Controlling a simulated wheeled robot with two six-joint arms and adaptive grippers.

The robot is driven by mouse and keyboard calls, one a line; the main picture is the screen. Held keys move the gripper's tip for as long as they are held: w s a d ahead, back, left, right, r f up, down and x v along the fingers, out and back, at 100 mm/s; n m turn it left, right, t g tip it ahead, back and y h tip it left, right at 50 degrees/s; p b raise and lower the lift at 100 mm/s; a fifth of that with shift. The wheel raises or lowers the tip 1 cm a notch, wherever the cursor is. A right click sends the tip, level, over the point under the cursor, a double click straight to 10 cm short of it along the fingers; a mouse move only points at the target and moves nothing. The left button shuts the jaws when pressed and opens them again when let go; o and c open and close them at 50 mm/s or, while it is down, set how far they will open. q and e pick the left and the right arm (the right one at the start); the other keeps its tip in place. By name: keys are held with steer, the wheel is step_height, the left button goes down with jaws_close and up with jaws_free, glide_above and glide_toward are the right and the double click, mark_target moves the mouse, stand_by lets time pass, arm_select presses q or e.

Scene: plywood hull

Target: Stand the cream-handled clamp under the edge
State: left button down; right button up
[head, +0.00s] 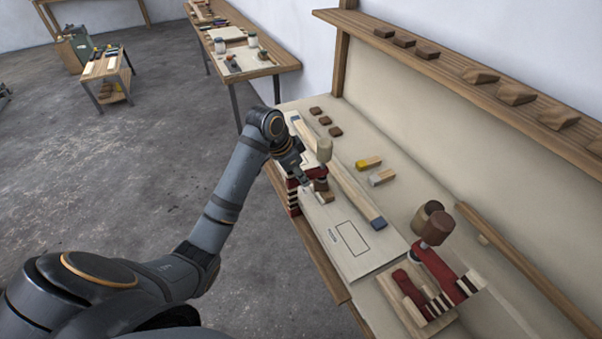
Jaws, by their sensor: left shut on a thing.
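A brown block (321,185) sits below the handle. A pale panel (351,238) with a dark printed rectangle lies on the bench along that edge. Whether the clamp touches the panel or its underside I cannot tell. My right gripper is not in view.
A long wooden strip (352,193) with a blue end lies along the panel. Yellow-ended (369,163) and grey-ended blocks (382,177) lie behind. A shelf (470,75) runs above.

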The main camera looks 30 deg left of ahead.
arm_select(q)
steer(key=c, duration=1.1)
jaws_free()
steer(key=v, duration=0.7)
steer(key=shift+s+r, duration=0.15)
steer(key=shift+r, duration=0.1)
